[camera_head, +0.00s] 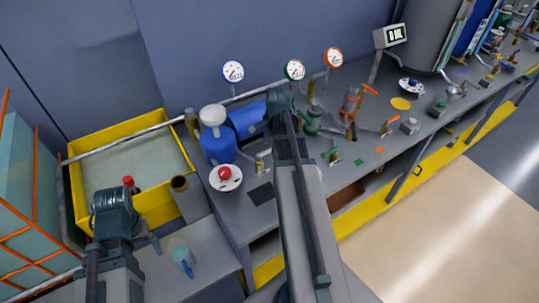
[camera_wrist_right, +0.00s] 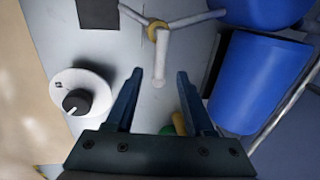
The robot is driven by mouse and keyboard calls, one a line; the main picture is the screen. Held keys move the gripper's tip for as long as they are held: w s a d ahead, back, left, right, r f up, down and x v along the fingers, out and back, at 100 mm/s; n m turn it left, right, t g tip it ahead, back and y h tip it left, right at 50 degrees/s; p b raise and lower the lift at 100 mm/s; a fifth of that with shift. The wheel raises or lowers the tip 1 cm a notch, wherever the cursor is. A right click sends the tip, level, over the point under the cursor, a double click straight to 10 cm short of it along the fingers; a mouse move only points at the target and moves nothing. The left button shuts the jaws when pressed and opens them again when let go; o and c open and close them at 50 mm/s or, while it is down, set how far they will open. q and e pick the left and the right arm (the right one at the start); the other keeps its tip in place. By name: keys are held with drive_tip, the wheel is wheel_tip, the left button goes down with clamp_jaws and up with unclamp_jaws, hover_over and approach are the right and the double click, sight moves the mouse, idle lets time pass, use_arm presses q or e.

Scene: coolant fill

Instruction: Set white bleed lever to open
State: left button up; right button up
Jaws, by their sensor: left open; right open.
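The white bleed lever (camera_wrist_right: 160,58) shows in the right wrist view. Its handle runs from a brass hub (camera_wrist_right: 158,30) on a white pipe down to a rounded tip. My right gripper (camera_wrist_right: 160,78) is open, and in the picture the handle tip lies between its fingertips. No finger is seen shut on it, and I cannot tell the height gap. In the head view my right arm (camera_head: 300,215) reaches over the bench and hides much of that area. My left gripper (camera_head: 148,240) is open and empty at the lower left.
A white dial with a black knob (camera_wrist_right: 77,102) sits on the left. A yellow-rimmed tank (camera_head: 84,207), a white disc with a red knob (camera_head: 226,176) and a light blue jug (camera_head: 182,259) are near the left arm.

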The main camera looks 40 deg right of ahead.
sight(266, 154)
drive_tip(key=f, duration=0.1)
drive_tip(key=b, duration=0.1)
drive_tip(key=f, duration=0.1)
drive_tip(key=shift+w+f+b, duration=0.25)
drive_tip(key=shift+f+b, duration=0.05)
drive_tip(key=shift+f, duration=0.05)
use_arm(q)
wheel_tip(266, 154, down, 3)
drive_tip(key=shift+r, duration=0.2)
use_arm(e)
drive_tip(key=shift+r, duration=0.1)
clamp_jaws()
idle(0.6)
